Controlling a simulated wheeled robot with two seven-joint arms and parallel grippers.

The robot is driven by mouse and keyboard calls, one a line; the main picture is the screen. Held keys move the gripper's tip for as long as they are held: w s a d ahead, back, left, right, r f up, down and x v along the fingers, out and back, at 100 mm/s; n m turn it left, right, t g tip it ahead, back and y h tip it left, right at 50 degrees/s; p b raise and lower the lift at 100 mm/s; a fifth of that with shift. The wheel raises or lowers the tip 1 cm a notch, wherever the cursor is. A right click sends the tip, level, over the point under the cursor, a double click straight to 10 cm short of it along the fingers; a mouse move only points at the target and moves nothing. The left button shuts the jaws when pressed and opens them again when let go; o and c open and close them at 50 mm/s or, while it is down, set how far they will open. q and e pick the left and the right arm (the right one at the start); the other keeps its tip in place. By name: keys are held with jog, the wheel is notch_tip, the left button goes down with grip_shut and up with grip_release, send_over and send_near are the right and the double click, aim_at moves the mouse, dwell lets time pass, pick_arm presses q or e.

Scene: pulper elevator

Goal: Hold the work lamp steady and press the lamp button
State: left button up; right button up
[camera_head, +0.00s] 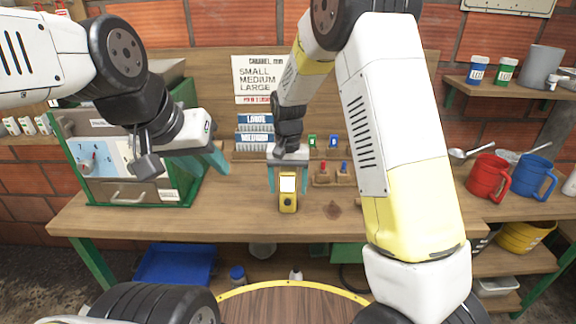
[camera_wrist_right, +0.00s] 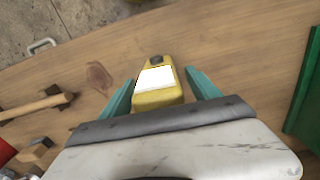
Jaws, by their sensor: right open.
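The yellow work lamp (camera_head: 289,205) stands on the workbench, with a pale lit-looking panel above a dark round button (camera_head: 287,202). My right gripper (camera_head: 288,189) is open, its teal fingers on either side of the lamp. In the right wrist view the lamp (camera_wrist_right: 158,97) sits between the spread fingers (camera_wrist_right: 160,80), with a visible gap at the right finger; contact on the left is unclear. The button (camera_wrist_right: 156,59) shows at the lamp's far end. My left gripper (camera_head: 215,162) is away to the left, above the bench by the green-framed machine; its finger gap is hidden.
The green-framed machine (camera_head: 170,194) stands left on the bench (camera_head: 240,225). Red (camera_head: 484,178) and blue (camera_head: 530,177) mugs stand further right. The bench front is mostly clear.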

jog(key=shift+f, duration=0.65)
grip_shut()
dwell(0.8)
pick_arm(q)
grip_shut()
dwell(1.5)
